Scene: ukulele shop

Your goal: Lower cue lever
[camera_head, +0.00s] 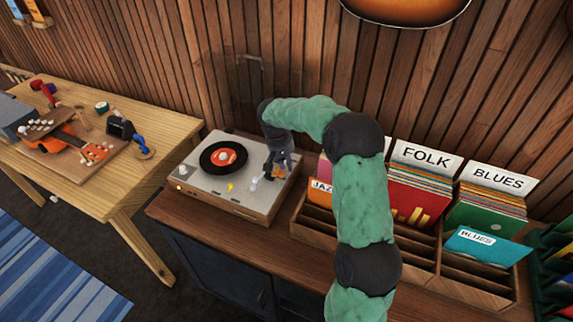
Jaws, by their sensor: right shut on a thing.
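A record player (209,185) with a grey top and wooden sides stands on the dark wooden cabinet. A black record (224,157) with an orange label lies on its platter. My right arm, in green covering, reaches over from the lower right. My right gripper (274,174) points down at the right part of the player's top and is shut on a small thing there. The cue lever and tonearm are too small and too covered by the gripper to make out clearly. A small yellow piece (230,187) and a pale piece (254,183) show on the player's top. My left gripper is not in view.
A wooden record crate (424,266) with FOLK (427,157) and BLUES (497,177) dividers stands right of the player, partly behind my arm. A light wooden workbench (98,204) with a ukulele and tools is at the left. A slatted wall rises behind.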

